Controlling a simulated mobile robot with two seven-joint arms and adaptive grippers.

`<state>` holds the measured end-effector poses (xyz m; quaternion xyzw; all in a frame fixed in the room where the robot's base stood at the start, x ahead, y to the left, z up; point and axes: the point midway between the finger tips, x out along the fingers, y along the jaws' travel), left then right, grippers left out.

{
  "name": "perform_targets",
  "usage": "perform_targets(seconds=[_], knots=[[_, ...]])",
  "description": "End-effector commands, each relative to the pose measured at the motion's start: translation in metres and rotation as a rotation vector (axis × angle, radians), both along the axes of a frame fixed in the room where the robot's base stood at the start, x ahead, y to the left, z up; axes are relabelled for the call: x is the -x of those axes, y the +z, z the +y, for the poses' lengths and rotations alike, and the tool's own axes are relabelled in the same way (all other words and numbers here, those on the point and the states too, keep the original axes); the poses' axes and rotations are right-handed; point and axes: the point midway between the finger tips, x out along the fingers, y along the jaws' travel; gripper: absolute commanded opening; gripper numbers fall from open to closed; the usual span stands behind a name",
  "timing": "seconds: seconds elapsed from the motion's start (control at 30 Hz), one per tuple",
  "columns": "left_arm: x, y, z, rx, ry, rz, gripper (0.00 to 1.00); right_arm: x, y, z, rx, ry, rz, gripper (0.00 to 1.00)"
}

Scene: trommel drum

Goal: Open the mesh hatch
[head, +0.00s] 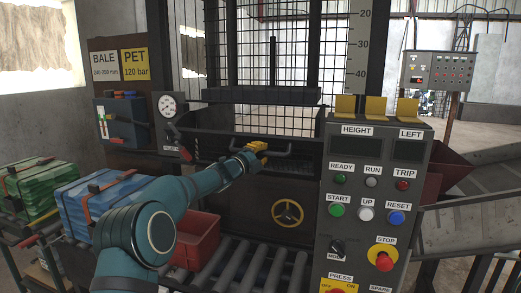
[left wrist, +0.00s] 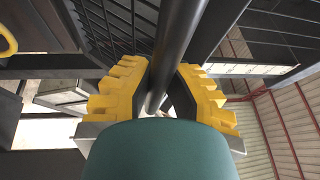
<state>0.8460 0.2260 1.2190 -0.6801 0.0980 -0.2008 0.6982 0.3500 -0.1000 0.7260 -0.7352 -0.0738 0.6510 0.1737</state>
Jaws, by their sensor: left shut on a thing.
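The mesh hatch (head: 297,62) is a black wire grid in the dark frame of the machine, upright in the upper middle of the head view. A dark bar handle (head: 280,153) sits below it on the machine's front. My left gripper (head: 260,148), with yellow fingers, is at this handle. In the left wrist view the fingers (left wrist: 164,88) close from both sides on the dark round bar (left wrist: 178,45). My arm and the gripper hide part of the handle. How the handle joins the mesh is hard to tell. My right gripper is not in view.
A control panel (head: 374,215) with buttons stands close on the right. A yellow handwheel (head: 287,213) is below the handle, above rollers (head: 250,262). A red bin (head: 197,242) and strapped blue (head: 100,200) and green bales (head: 32,183) are at left. A gauge (head: 167,104) is left of the hatch.

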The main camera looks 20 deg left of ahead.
Motion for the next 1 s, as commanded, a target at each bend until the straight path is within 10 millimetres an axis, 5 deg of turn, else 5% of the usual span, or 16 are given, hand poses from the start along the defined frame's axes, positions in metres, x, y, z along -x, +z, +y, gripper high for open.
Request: perform_targets(seconds=[0.6,0.63,0.7,1.0], knots=[[-0.0032,-0.0046,-0.0011,0.002,-0.002,-0.002,0.00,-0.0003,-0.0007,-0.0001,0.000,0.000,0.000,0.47],[-0.0032,-0.0046,-0.0011,0.002,-0.001,-0.002,0.24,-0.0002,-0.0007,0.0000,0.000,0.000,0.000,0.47],[-0.0031,-0.0045,-0.0010,0.002,-0.001,-0.002,0.48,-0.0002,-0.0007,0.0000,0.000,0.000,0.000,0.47],[-0.0029,-0.0045,-0.0003,0.001,0.000,-0.002,0.48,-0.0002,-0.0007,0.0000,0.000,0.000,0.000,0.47]])
